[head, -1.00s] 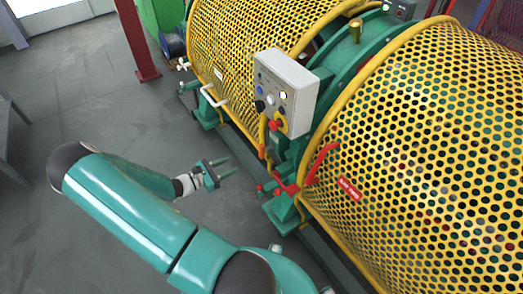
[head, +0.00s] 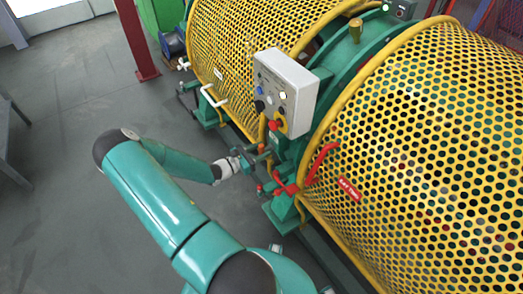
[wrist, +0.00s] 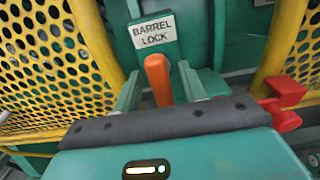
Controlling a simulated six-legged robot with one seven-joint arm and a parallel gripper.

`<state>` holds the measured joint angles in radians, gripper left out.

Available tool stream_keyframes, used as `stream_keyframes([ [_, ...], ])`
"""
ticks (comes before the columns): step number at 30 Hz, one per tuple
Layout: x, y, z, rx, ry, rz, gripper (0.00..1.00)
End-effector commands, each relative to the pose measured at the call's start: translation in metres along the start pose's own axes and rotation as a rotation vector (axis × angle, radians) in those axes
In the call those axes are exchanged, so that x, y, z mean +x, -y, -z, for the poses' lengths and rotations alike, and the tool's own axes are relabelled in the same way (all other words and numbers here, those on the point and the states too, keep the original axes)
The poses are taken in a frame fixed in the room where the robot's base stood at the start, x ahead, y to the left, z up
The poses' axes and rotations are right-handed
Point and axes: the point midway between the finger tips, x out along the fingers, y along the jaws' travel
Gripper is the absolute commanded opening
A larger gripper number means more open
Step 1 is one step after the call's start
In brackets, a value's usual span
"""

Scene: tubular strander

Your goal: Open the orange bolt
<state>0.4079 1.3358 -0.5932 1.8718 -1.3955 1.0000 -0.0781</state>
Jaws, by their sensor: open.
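The orange bolt (wrist: 158,79) shows in the wrist view as a rounded upright handle just below the white "BARREL LOCK" plate (wrist: 154,31). My gripper (wrist: 158,72) is open, with one finger to the left of the bolt and one to its right. Gaps show between the bolt and both fingers, so it is not gripped. The bolt's lower end is hidden behind the dark edge of my gripper. In the head view my gripper (head: 257,158) is at the green frame between the two yellow barrel guards, and the bolt is hard to make out there.
A red lever (head: 318,165) stands right of my gripper; red parts (wrist: 284,102) also show close on the right in the wrist view. A grey control box (head: 286,90) hangs above. Yellow perforated guards (head: 420,150) flank the frame. Open floor (head: 70,210) lies left.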

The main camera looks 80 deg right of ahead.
Motion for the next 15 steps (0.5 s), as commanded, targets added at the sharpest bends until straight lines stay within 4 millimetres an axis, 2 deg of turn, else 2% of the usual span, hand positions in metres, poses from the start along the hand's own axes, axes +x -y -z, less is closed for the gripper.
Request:
stream_keyframes([
  [10, 0.006, -0.0001, 0.0001, 0.0, 0.0, -0.001, 0.42],
  [11, 0.006, -0.0001, 0.0001, 0.0, 0.0, -0.001, 0.38],
  [15, 0.0059, 0.0, 0.0001, 0.0, 0.0, 0.0, 0.1],
])
